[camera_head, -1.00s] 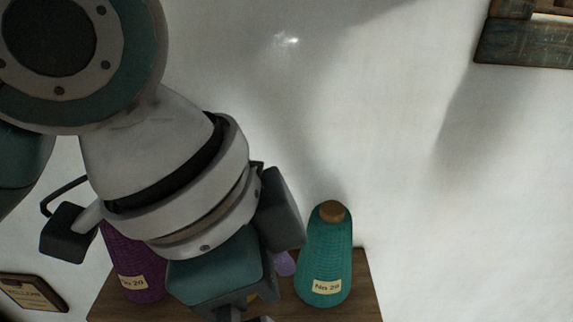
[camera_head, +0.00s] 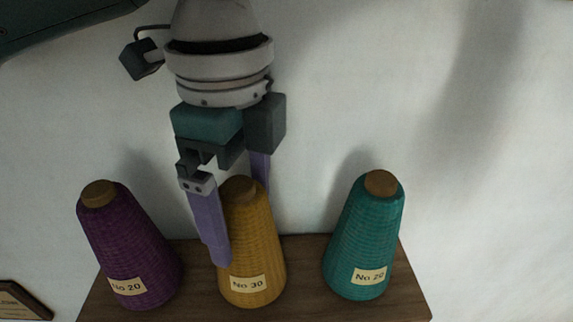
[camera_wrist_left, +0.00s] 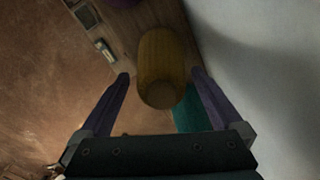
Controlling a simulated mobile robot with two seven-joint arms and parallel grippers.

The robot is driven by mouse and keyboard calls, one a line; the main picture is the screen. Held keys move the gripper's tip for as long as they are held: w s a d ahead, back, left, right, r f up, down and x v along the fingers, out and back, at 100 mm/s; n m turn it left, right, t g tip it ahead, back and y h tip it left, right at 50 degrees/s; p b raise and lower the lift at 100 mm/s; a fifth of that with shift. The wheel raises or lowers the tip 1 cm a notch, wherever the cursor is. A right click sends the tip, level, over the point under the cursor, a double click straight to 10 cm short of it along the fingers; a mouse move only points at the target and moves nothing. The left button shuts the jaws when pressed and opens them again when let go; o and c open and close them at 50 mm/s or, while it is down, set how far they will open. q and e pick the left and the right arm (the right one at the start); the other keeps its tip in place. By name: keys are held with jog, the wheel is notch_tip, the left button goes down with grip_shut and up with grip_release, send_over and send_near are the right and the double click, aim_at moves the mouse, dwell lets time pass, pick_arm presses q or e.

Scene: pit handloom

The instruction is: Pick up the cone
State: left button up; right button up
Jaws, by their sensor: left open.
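Three yarn cones stand upright on a wooden shelf: a purple cone (camera_head: 130,245) labelled No 20 at left, a yellow cone (camera_head: 255,250) labelled No 30 in the middle, and a teal cone (camera_head: 366,240) labelled No 20 at right. My left gripper (camera_head: 243,228) is open, with its purple fingers pointing down on either side of the yellow cone. One finger covers part of that cone's left side. In the left wrist view the yellow cone (camera_wrist_left: 162,65) lies between the two open fingers (camera_wrist_left: 163,80), with a gap visible on each side. My right gripper is not in view.
The wooden shelf (camera_head: 304,270) is fixed against a pale wall (camera_head: 460,120). The purple and teal cones stand close on both sides of the middle one. A framed plaque (camera_head: 22,302) is at the lower left.

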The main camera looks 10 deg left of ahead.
aim_at(256, 275)
pick_arm(q)
notch_tip(256, 275, down, 4)
jog(key=shift+r+p, duration=0.15)
jog(key=shift+p, duration=0.75)
jog(key=shift+w+f, duration=0.1)
jog(key=shift+f, duration=0.35)
jog(key=c, duration=1.3)
